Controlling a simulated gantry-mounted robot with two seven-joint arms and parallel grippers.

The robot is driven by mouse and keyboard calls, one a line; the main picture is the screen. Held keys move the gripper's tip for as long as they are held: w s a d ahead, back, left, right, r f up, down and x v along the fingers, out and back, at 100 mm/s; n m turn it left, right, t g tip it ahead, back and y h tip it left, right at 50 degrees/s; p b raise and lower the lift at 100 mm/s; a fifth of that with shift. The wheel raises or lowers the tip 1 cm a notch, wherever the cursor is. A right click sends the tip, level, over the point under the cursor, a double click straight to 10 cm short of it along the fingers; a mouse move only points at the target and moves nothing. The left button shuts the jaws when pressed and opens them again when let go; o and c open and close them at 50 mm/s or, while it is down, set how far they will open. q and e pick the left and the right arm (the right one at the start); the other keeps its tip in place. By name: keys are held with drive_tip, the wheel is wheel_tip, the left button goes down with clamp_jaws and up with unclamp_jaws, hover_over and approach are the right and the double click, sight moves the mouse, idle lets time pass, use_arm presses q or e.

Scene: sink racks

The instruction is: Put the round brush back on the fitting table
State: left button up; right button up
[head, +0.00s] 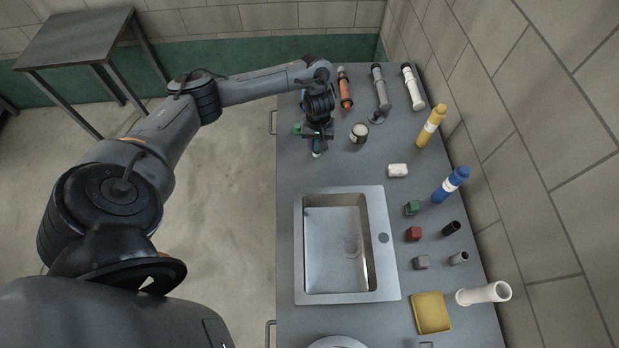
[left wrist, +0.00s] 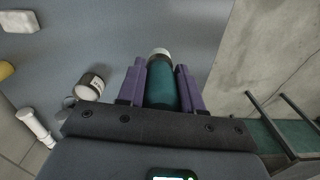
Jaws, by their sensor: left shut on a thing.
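My left gripper (head: 317,138) is shut over the far-left part of the grey counter (head: 330,168). In the left wrist view its purple fingers (left wrist: 161,70) stand on both sides of a teal cylinder with a white end (left wrist: 161,88). This may be the round brush; its bristles cannot be made out. In the head view its pale tip (head: 317,153) shows below the gripper. Whether it touches the counter I cannot tell. A separate grey table (head: 75,38) stands at the upper left, its top bare. My right gripper is not in view.
A jar (head: 359,132) stands right of the gripper. Orange (head: 345,88), grey (head: 381,85) and white (head: 412,87) tubes lie behind. The sink (head: 299,250) lies in front, with bottles and small blocks to its right. Open floor lies left of the counter.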

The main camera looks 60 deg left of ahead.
use_arm(q)
drive_tip(key=shift+s+a+f+b, duration=0.1)
drive_tip(key=shift+s+f+b, duration=0.5)
drive_tip(key=shift+f, duration=1.75)
drive_tip(key=shift+s+a+f+b, duration=0.1)
drive_tip(key=shift+s+f+b, duration=0.45)
drive_tip(key=shift+f, duration=1.8)
drive_tip(key=shift+s+a+f+b, duration=0.1)
drive_tip(key=shift+s+f+b, duration=0.45)
drive_tip(key=shift+f, duration=1.8)
drive_tip(key=shift+s+p, duration=0.25)
drive_tip(key=shift+p, duration=0.05)
drive_tip(key=o, duration=1)
drive_tip(key=shift+f, duration=0.1)
drive_tip(key=shift+o, duration=0.2)
